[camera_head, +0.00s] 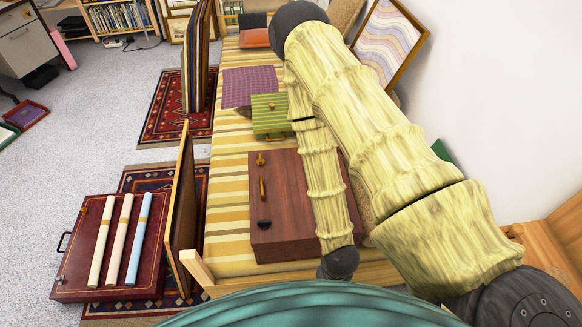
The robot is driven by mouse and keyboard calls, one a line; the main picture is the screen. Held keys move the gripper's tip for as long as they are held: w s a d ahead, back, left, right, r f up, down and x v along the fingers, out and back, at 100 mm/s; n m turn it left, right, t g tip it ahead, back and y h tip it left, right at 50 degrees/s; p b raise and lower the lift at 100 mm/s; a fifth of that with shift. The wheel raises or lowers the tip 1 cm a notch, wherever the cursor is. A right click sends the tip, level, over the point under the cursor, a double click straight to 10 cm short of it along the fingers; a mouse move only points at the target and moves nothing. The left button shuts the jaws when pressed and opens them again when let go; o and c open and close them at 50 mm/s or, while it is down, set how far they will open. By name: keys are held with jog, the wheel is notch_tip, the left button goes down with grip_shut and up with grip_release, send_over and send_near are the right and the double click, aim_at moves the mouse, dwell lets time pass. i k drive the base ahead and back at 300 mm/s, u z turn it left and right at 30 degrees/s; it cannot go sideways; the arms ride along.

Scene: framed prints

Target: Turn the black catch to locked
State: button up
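A dark brown wooden case (288,185) lies shut on the striped cloth. A small black half-round piece (264,224), which looks like the black catch, is near the front end of its left side. Its turn position is too small to tell. A slim brass handle (262,190) and a brass catch (260,160) sit further back along the same side. My yellow arm reaches up, bends at a dark joint, and comes down over the right part of the case to a dark wrist joint. My gripper itself does not show.
A green striped box (270,115) and purple cloth (250,86) lie behind the case. A framed print (390,43) leans at the wall. An upright panel (184,205) stands left, beside a red case (112,245) with several rolls. Cloth left of the brown case is clear.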

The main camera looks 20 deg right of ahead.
aim_at(264, 224)
jog(key=u, duration=1.55)
jog(key=k, duration=0.65)
jog(key=z, duration=0.95)
